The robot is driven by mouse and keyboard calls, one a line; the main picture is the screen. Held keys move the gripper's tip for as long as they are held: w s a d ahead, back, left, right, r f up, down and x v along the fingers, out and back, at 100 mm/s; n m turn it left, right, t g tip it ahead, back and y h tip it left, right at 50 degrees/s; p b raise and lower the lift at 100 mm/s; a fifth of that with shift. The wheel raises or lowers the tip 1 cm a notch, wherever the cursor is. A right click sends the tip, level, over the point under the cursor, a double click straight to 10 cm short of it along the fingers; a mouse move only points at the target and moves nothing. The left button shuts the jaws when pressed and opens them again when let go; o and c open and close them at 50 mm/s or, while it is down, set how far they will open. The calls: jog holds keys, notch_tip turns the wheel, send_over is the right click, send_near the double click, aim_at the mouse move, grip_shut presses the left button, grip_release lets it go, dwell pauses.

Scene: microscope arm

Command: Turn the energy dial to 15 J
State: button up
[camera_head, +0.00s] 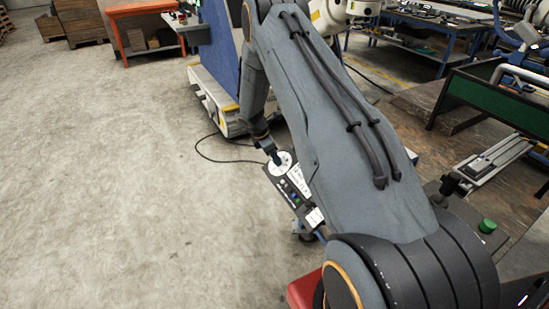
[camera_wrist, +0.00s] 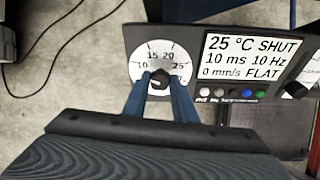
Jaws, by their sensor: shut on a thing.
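The energy dial (camera_wrist: 143,56) is a white disc with the marks 10, 15, 20 and 25 on a dark control panel (camera_wrist: 196,28). Its small black knob (camera_wrist: 158,80) sits in the middle, and its pointed end seems to face up between 15 and 20; the exact reading is hard to tell. My gripper (camera_wrist: 159,77) has its two blue fingers shut on the knob, one on each side. In the head view my gripper (camera_head: 276,159) stands over the white dial (camera_head: 286,158), and my arm hides part of the panel.
A white display (camera_wrist: 250,58) reads 25 °C SHUT, 10 ms 10 Hz, 0 mm/s FLAT. Several coloured buttons (camera_wrist: 247,93) lie below it, and another dark knob (camera_wrist: 296,89) is at the right. A cable (camera_head: 215,158) lies on the floor, which is open at left.

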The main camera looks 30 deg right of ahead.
jog(key=m+b, duration=0.2)
jog(key=m+t+b, duration=0.1)
jog(key=m+b, duration=0.1)
jog(key=m, duration=0.1)
jog(key=shift+s+f+b, duration=0.1)
jog(key=shift+f+b, duration=0.1)
jog(key=shift+b, duration=0.15)
jog(key=m+b, duration=0.3)
jog(key=b, duration=0.1)
jog(key=shift+s+a+t+h, duration=0.1)
jog(key=shift+s+t+h, duration=0.05)
jog(key=shift+t+h, duration=0.25)
jog(key=shift+r+m+b, duration=0.1)
jog(key=shift+m+b, duration=0.2)
jog(key=shift+b, duration=0.2)
jog(key=o, duration=1)
jog(key=shift+o, duration=0.2)
jog(key=v, duration=0.8)
